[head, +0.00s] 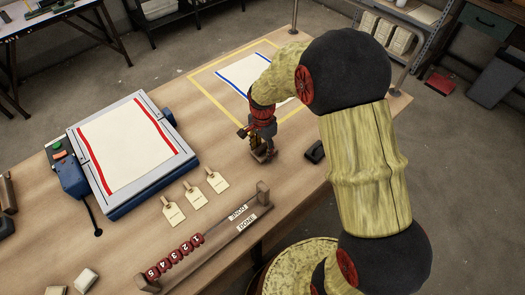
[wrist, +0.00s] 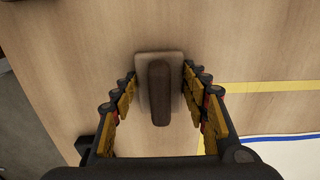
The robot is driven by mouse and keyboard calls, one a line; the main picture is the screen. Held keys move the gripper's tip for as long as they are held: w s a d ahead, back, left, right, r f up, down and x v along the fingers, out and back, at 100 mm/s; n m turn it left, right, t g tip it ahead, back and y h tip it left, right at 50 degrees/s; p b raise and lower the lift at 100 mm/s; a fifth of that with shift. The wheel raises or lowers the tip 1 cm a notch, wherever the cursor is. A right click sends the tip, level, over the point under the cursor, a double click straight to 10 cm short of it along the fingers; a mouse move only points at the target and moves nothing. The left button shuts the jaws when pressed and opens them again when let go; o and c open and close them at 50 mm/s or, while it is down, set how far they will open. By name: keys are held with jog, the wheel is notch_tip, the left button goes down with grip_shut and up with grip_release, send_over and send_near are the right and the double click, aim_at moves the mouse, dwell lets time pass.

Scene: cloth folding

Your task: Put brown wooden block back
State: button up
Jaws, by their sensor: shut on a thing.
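The brown wooden block (wrist: 145,68) has a flat base with a raised rounded grip on top. In the wrist view it sits between the two fingers of my gripper (wrist: 160,80), which are shut on it at its left and right sides. In the head view my gripper (head: 262,143) points down near the right part of the table, with the block (head: 263,156) low under the fingers. The block is at or just above the table top; I cannot tell if it touches.
A cloth with blue edges (head: 243,78) lies inside a yellow taped outline behind my gripper. A press with a red-edged cloth (head: 128,143) stands left. Several tags (head: 195,192), a rail with numbered red beads (head: 175,256) and a small black object (head: 315,152) are nearby.

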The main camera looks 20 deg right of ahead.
jog(key=shift+f, duration=0.15)
jog(key=o, duration=1.2)
notch_tip(320, 180, up, 12)
jog(key=p, duration=0.3)
notch_tip(320, 180, up, 6)
jog(key=n+t, duration=0.1)
jog(key=n, duration=0.1)
send_over(263, 146)
jog(key=s, duration=0.2)
jog(key=s+r+n+t, duration=0.3)
jog(key=s+r+n, duration=0.4)
jog(key=s+r, duration=0.5)
jog(key=s+n, duration=0.1)
jog(key=s, duration=0.2)
jog(key=s+r+n+t, duration=0.1)
jog(key=s+n, duration=0.1)
jog(key=s, duration=0.1)
jog(key=s+r+n, duration=0.1)
jog(key=s, duration=0.2)
jog(key=shift+s+d+r+n+t, duration=0.1)
jog(key=shift+s+r+n+t, duration=0.05)
jog(key=shift+r+n+t, duration=0.15)
